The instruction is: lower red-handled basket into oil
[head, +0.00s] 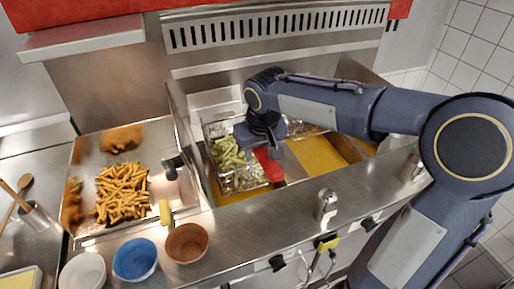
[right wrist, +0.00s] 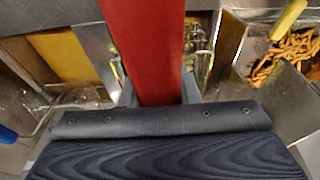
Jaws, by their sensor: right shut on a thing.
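My right gripper (head: 268,150) is shut on the red handle (head: 269,166) of a wire basket (head: 241,181). The red handle also fills the middle of the right wrist view (right wrist: 145,45), between the fingers. The basket holds pale green-white fries (head: 227,155) and sits at the left part of the fryer well. Orange-yellow oil (head: 318,156) shows to its right, and a strip shows along its front edge. I cannot tell how deep the basket's bottom is. My arm hides its back right part. My left gripper is not in view.
A steel tray (head: 185,196) with golden fries (head: 122,190) and browned pieces stands left of the fryer, with a yellow handle (head: 166,212) at its front. White, blue (head: 135,259) and brown (head: 187,243) bowls stand in front. A steel counter edge runs before the well.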

